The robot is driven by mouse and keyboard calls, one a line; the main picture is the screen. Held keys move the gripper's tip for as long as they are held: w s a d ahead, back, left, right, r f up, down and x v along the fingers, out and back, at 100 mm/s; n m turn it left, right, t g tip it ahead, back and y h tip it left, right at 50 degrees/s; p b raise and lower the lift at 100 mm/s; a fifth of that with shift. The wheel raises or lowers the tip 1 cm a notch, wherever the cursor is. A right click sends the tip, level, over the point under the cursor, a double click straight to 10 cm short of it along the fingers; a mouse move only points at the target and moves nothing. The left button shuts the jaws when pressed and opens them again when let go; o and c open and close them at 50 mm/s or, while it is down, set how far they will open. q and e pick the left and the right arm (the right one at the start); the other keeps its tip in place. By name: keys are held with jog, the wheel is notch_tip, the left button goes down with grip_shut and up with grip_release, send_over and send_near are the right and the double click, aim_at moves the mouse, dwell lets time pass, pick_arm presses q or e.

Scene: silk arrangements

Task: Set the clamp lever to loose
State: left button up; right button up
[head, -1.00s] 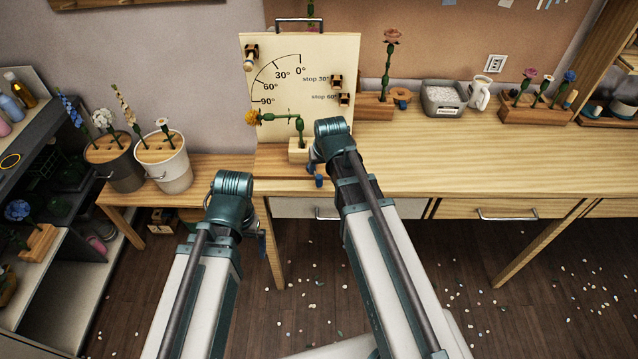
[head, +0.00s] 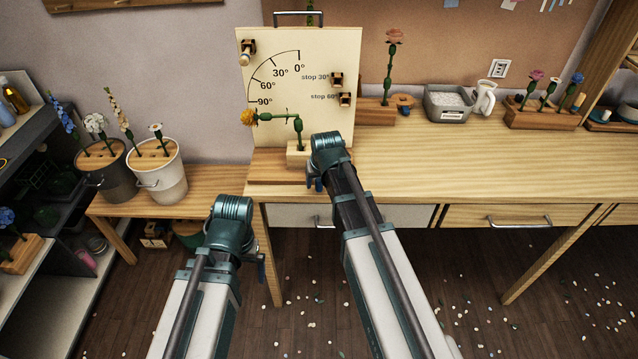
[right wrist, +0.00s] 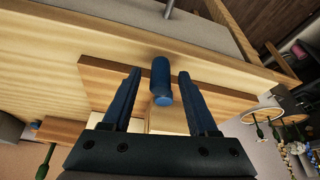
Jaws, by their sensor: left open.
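A blue cylindrical lever (right wrist: 161,80) shows in the right wrist view, in front of a pale wooden block (right wrist: 167,119); I take it to be the clamp lever. My right gripper (right wrist: 163,72) is open, with one blue finger on each side of the lever and visible gaps. In the head view, the block (head: 298,152) holds a bent green stem with a yellow flower (head: 249,117) before an angle board (head: 335,50). My right gripper (head: 315,183) is at the block's right front, mostly hidden by its arm. My left gripper (head: 261,269) hangs empty, lower left, off the table.
The wooden table (head: 450,165) is largely clear to the right. A flower stand (head: 376,113), grey bin (head: 447,103) and white mug (head: 484,98) stand along its back. Two flower buckets, grey (head: 112,180) and white (head: 162,178), stand on the lower bench at left.

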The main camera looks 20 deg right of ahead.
grip_shut()
dwell(1.3)
